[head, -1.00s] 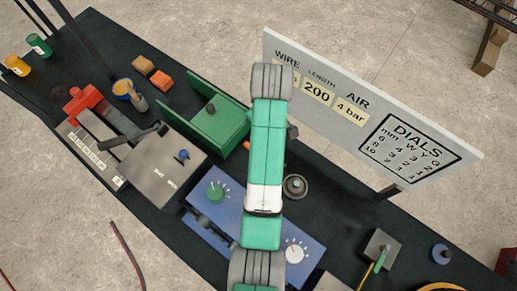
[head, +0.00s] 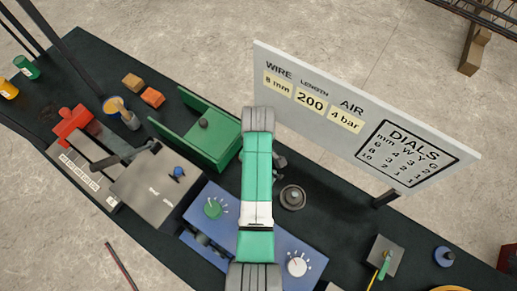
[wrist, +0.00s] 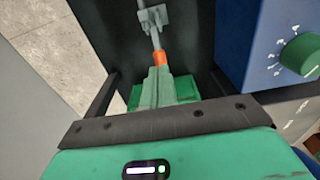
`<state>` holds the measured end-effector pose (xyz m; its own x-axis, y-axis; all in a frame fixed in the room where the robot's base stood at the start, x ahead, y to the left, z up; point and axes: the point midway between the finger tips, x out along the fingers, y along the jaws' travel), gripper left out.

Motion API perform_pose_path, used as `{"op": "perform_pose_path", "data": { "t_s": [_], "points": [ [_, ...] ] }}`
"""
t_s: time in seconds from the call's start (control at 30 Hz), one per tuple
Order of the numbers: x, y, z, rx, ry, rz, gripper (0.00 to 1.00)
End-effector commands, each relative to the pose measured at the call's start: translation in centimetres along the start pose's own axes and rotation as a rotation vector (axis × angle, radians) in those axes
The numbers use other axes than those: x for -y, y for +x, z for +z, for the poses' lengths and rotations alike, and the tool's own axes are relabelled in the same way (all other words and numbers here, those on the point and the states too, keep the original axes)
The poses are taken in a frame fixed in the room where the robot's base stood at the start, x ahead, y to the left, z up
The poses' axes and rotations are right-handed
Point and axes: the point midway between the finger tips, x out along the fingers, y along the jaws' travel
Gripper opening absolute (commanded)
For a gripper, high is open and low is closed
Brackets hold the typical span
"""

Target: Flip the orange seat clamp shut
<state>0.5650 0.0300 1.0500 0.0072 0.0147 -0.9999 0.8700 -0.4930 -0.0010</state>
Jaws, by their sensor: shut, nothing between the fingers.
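The orange seat clamp shows in the wrist view as an orange grip (wrist: 160,58) on a grey rod that runs up to a grey block (wrist: 154,18). My gripper (wrist: 159,70) has its two pale green fingers together, pointing at the orange grip. The fingertips overlap the grip's near end in the picture; I cannot tell whether they touch it. Nothing shows between the fingers. In the head view my arm hides the gripper and the clamp, so I cannot tell how far the clamp is turned.
A blue box with a green knob (wrist: 300,54) stands close on the right in the wrist view. The head view shows the green open-sided housing (head: 212,137), a blue dial box (head: 226,220), a round grey post (head: 292,197) and a white sign (head: 350,110) around my arm.

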Motion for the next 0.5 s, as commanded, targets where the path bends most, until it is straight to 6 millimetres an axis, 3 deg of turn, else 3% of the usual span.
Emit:
{"op": "perform_pose_path", "data": {
  "t_s": [0.07, 0.3, 0.5],
  "points": [
    [0.1, 1.7, 0.0, 0.001, 0.000, -0.003, 0.00],
    [0.0, 2.2, 3.2, 0.000, 0.002, 0.001, 0.00],
    [0.0, 2.5, 4.0, 0.000, 0.001, 0.001, 0.00]
  ]
}}
